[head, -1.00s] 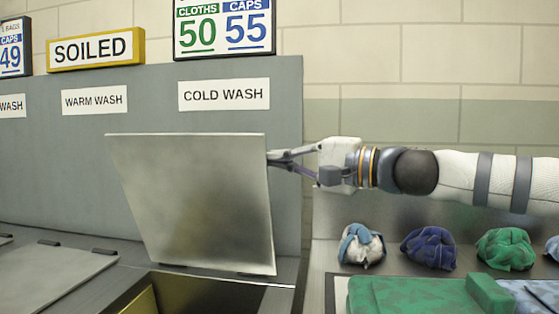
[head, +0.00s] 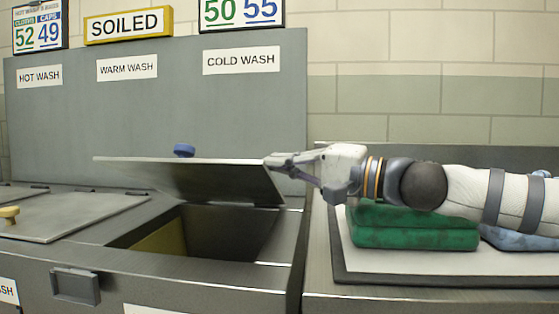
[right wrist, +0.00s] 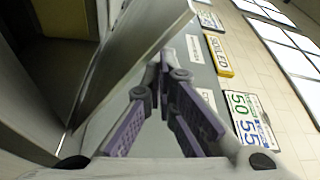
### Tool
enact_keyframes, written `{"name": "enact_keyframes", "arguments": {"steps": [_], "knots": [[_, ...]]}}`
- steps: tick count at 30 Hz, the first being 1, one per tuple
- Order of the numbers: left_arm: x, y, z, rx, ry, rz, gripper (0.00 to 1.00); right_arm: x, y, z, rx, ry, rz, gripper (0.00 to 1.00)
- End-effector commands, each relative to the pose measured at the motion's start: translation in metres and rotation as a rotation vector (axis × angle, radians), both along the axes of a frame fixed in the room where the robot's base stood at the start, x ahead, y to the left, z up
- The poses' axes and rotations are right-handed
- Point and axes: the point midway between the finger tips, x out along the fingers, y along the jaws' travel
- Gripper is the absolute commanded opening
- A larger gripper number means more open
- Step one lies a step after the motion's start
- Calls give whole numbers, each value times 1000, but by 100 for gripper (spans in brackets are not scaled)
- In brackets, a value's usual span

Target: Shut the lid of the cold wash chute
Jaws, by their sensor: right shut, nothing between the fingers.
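The cold wash chute lid (head: 190,180) is a grey metal plate with a blue knob (head: 184,150) on its upper side. It is tilted partway open above the dark chute opening (head: 228,232), below the COLD WASH label (head: 241,60). In the right wrist view the lid (right wrist: 140,50) is a metal sheet left of my fingers. My right gripper (head: 270,161) is shut and empty, its fingertips at the lid's right edge; exact contact is hard to tell. Its purple-padded fingers converge in the right wrist view (right wrist: 160,65). My left gripper is not in view.
The warm wash lid (head: 75,215) with a yellow knob (head: 9,214) lies flat at left. A grey back panel (head: 150,110) stands behind. Folded green cloths (head: 415,236) and blue cloth (head: 520,240) lie on a dark-edged tray (head: 400,275) at right, beneath my right arm.

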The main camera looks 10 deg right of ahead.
Motion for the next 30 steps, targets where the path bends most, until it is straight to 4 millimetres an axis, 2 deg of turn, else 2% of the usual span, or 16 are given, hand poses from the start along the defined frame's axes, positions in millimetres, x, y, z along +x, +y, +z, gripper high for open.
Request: {"name": "enact_keyframes", "arguments": {"steps": [1, 6, 23, 26, 30], "knots": [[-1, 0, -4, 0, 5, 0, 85, 1, 0, -7, 1, 2, 0, 0], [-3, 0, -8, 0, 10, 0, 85, 1, 0, -13, 0, 1, 0, 0], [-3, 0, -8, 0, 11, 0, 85, 0, -2, -13, 0, 0, -1, 0], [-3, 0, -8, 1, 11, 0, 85, -8, -13, -14, 1, 0, -3, 0], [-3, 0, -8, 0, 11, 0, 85, -34, -42, -15, 1, -3, -5, 0]]}}
